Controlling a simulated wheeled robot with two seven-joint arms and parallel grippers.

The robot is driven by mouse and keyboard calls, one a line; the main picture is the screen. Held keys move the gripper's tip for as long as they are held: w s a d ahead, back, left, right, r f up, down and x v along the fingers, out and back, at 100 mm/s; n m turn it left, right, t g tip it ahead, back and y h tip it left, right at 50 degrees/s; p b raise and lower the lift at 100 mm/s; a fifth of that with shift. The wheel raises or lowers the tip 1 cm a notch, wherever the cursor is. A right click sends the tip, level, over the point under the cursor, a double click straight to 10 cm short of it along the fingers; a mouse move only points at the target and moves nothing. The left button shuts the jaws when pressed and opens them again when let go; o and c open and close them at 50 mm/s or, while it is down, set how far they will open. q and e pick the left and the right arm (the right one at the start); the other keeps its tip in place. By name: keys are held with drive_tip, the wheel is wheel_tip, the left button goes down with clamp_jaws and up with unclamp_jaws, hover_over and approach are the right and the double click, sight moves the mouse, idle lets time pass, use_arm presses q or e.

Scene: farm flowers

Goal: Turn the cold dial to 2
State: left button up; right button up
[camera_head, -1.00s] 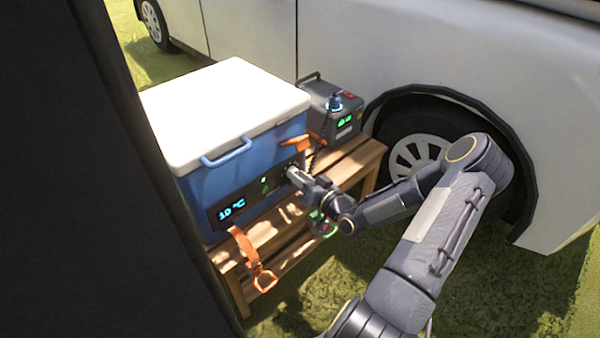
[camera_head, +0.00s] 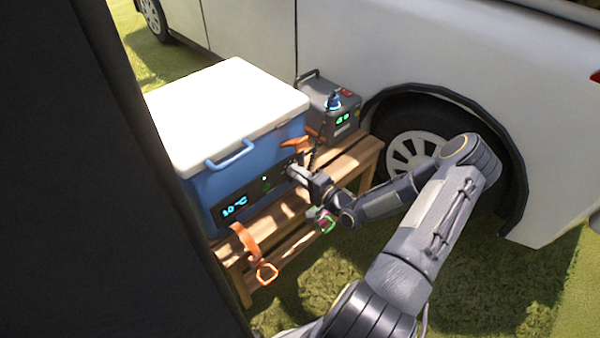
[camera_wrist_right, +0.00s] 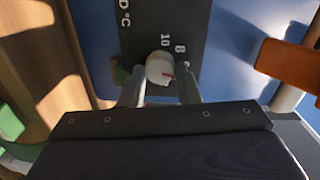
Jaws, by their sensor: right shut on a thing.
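The cold dial is a small pale round knob (camera_wrist_right: 158,65) with a red mark, on the dark control panel (camera_wrist_right: 138,30) of the blue cooler (camera_head: 232,178). In the wrist view the printed numbers 10 and 8 show beside the knob, and the red mark points to the right. My right gripper (camera_wrist_right: 160,82) is shut on the knob, one finger on each side. In the head view my right gripper (camera_head: 294,171) covers the dial at the right end of the panel. The lit blue display (camera_head: 234,206) is too small to read surely. My left gripper is out of view.
The cooler stands on a wooden bench (camera_head: 352,160) beside a grey power box (camera_head: 330,105). Orange straps (camera_head: 247,244) hang at the bench's front. A white vehicle (camera_head: 450,55) stands close behind. Grass (camera_head: 310,285) lies open in front.

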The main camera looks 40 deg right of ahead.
drive_tip(key=m+p, duration=0.1)
drive_tip(key=m, duration=0.5)
drive_tip(key=shift+d+f+y, duration=0.1)
drive_tip(key=shift+y, duration=0.2)
drive_tip(key=m, duration=0.6)
drive_tip(key=shift+f, duration=0.1)
idle(0.3)
drive_tip(key=o, duration=1)
drive_tip(key=shift+p, duration=0.3)
drive_tip(key=s, duration=0.2)
drive_tip(key=s+p, duration=0.1)
drive_tip(key=s, duration=0.2)
drive_tip(key=s+d, duration=0.1)
drive_tip(key=s, duration=0.1)
drive_tip(key=shift+s, duration=0.4)
